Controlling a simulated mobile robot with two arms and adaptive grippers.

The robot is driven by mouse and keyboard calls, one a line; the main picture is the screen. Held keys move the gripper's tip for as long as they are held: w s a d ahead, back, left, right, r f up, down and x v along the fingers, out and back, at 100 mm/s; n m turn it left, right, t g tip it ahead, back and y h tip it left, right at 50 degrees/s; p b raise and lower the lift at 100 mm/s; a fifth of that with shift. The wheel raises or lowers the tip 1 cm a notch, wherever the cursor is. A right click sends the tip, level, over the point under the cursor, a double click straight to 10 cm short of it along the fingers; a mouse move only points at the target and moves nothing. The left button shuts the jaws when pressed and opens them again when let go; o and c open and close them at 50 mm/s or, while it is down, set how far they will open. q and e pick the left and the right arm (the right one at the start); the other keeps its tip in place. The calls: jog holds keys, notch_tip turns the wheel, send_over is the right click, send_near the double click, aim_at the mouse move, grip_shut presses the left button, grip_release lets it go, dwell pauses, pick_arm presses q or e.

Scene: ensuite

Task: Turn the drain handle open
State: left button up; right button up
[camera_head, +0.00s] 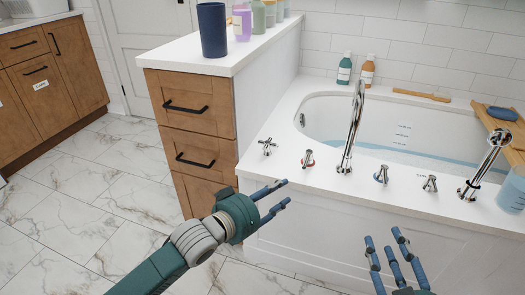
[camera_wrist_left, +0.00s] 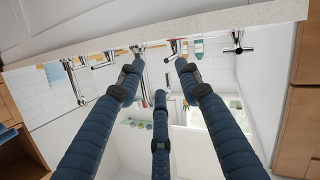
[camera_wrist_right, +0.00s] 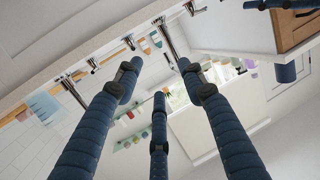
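A chrome cross-shaped handle (camera_head: 268,146) stands at the left end of the white tub deck; it also shows in the left wrist view (camera_wrist_left: 237,43). Further right are a small red-marked handle (camera_head: 308,158), a blue-marked handle (camera_head: 381,174) and another small chrome handle (camera_head: 430,184). I cannot tell which is the drain handle. My left gripper (camera_head: 284,193) is open and empty in front of the tub's front panel, below the cross handle. My right gripper (camera_head: 388,240) is open and empty in front of the panel further right. Neither touches a handle.
A tall chrome spout (camera_head: 353,125) and a hand shower (camera_head: 488,155) rise from the deck (camera_head: 335,176). A clear blue container (camera_head: 513,190) stands at the right. A drawer cabinet (camera_head: 190,125) with a dark cup (camera_head: 212,30) borders the tub's left. The left floor is clear.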

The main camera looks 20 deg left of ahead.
aim_at(267, 148)
pick_arm(q)
jog(key=w+a+r+n+y, duration=0.3)
jog(key=w+a+n, duration=0.1)
jog(key=w+a, duration=0.75)
jog(key=w+f+b, duration=0.2)
jog(key=w, duration=0.1)
jog(key=shift+w+d+h, duration=0.1)
jog(key=shift+d+h, duration=0.05)
jog(key=shift+h, duration=0.15)
jog(key=b+x, duration=0.1)
jog(key=x, duration=0.3)
jog(key=shift+w, duration=0.25)
jog(key=shift+w+d+f+b, duration=0.1)
jog(key=shift+w+b, duration=0.05)
jog(key=shift+b, duration=0.15)
pick_arm(e)
jog(key=s+r+t+y, duration=0.1)
jog(key=r+t, duration=0.3)
jog(key=r, duration=0.5)
jog(key=s+a+r+t+y, duration=0.1)
jog(key=s+r+t+y, duration=0.1)
jog(key=r+t, duration=0.3)
notch_tip(267, 148, up, 4)
jog(key=shift+s+f, duration=0.1)
jog(key=shift+s, duration=0.8)
pick_arm(q)
grip_shut()
